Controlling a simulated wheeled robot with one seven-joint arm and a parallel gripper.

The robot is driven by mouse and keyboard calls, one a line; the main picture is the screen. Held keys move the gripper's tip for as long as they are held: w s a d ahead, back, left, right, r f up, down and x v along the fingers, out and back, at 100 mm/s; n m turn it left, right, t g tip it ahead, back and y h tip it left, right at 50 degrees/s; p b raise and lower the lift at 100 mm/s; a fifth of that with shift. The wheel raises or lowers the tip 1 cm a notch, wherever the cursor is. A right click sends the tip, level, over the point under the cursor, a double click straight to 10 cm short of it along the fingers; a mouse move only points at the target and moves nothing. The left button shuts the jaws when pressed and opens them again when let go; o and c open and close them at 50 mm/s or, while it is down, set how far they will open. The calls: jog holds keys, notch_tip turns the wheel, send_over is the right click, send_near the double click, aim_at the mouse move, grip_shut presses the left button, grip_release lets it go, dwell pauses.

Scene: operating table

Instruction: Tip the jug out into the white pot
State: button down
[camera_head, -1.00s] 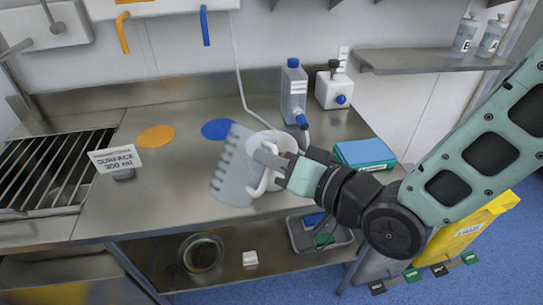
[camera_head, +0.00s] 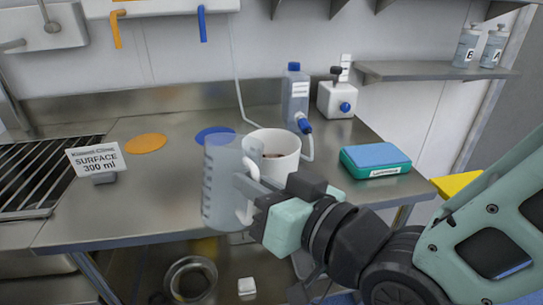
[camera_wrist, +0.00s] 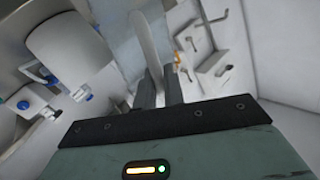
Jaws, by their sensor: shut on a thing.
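The jug (camera_head: 221,190) is translucent grey with measuring marks. It is nearly upright in front of the worktop's near edge, left of the white pot. My gripper (camera_head: 251,196) is shut on the jug's pale handle from the right; the jug and handle also show in the wrist view, where my gripper (camera_wrist: 157,88) closes around the handle. The white pot (camera_head: 282,148) stands on the worktop just behind and right of the jug, with something brownish inside. The jug partly overlaps the pot's left side in the head view. I cannot tell what is in the jug.
A sign (camera_head: 96,158) stands at left. Orange (camera_head: 146,144) and blue discs (camera_head: 214,134) lie on the clear worktop (camera_head: 140,195).

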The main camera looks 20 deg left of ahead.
aim_at(244, 207)
jog(key=shift+s+a+f+n+t+y+b, duration=0.15)
jog(key=shift+s+f+n+b, duration=0.4)
jog(key=shift+b, duration=0.8)
jog(key=shift+s+a+f+n+t+y+b, duration=0.15)
jog(key=shift+s+f+n+b, duration=0.45)
jog(key=shift+b, duration=0.7)
jog(key=shift+r+n+b, duration=0.2)
jog(key=shift+n+b, duration=0.15)
jog(key=shift+b, duration=0.05)
jog(key=shift+s, duration=0.1)
